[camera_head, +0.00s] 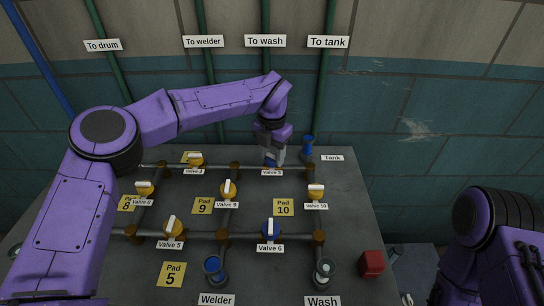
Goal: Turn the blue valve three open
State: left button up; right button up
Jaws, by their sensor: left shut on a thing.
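The blue valve three (271,163) sits on the back pipe of the table, above its label "Valve 3" (272,173). My left gripper (272,155) points down at it from above and is shut on its handle. The gripper and wrist hide most of the valve, so I cannot tell which way its handle points. My right arm (490,240) shows at the lower right, but its gripper is out of view.
Blue valve 6 (271,231) and several yellow valves, including valve 9 (228,189), stand on the pipework. A blue fitting (308,146) stands by the Tank label. A red block (372,263) lies at the right edge. Green pipes (327,90) run up the wall behind.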

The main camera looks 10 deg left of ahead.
aim_at(272, 155)
pick_arm(q)
jog(key=n+b, duration=0.2)
jog(key=n, duration=0.2)
jog(key=shift+r+n+b, duration=0.1)
jog(key=shift+n+b, duration=0.4)
jog(key=shift+n, duration=0.8)
jog(key=o, duration=1.1)
jog(key=shift+c, duration=0.2)
notch_tip(272, 155, up, 11)
jog(key=shift+f, duration=0.2)
